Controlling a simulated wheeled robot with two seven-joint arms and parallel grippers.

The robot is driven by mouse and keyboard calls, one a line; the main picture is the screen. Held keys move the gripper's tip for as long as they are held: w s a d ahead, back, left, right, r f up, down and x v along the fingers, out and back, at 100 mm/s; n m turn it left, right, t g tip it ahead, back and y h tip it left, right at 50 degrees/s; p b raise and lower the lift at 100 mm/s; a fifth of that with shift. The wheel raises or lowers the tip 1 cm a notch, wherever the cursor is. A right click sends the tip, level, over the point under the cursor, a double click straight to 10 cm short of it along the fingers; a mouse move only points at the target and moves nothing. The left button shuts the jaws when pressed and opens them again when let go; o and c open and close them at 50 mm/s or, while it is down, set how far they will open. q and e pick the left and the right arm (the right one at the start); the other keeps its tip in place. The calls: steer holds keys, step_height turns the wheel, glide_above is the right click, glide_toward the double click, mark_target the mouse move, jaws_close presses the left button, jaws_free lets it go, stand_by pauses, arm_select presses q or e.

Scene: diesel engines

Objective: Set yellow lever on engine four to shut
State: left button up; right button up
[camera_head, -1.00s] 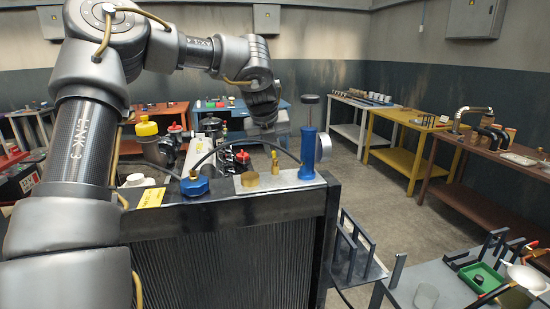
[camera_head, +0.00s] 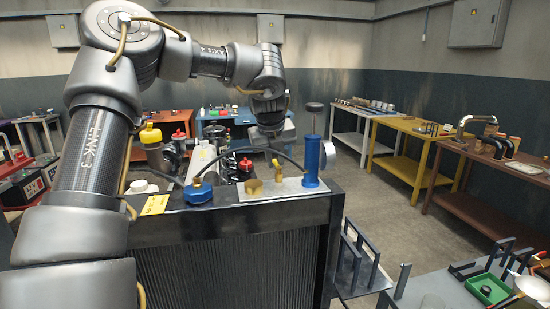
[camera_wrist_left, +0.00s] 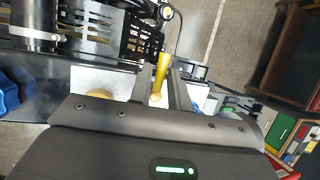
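A brass-yellow lever (camera_head: 277,166) stands upright on a pale plate (camera_head: 283,187) on top of the nearest engine's radiator (camera_head: 232,250). The wrist view shows the yellow lever (camera_wrist_left: 162,72) between the two fingers of my left gripper (camera_wrist_left: 163,88). The fingers are apart, with a small gap on each side of the lever. In the head view my left gripper (camera_head: 272,137) is just above and behind the lever, its fingertips partly hidden. No engine number is readable. My right gripper is in neither view.
A blue cylinder (camera_head: 311,162) stands close right of the lever, a brass knob (camera_head: 252,187) and a blue cap (camera_head: 198,190) to its left. A black cable arches past.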

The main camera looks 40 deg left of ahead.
arm_select(q)
steer(key=shift+o, duration=1.3)
steer(key=shift+s+d+r, duration=0.15)
steer(key=shift+r, duration=0.05)
steer(key=shift+r, duration=0.4)
steer(key=v, duration=1)
steer(key=shift+s, duration=0.15)
steer(key=shift+d+f, duration=0.1)
steer(key=shift+d, duration=0.05)
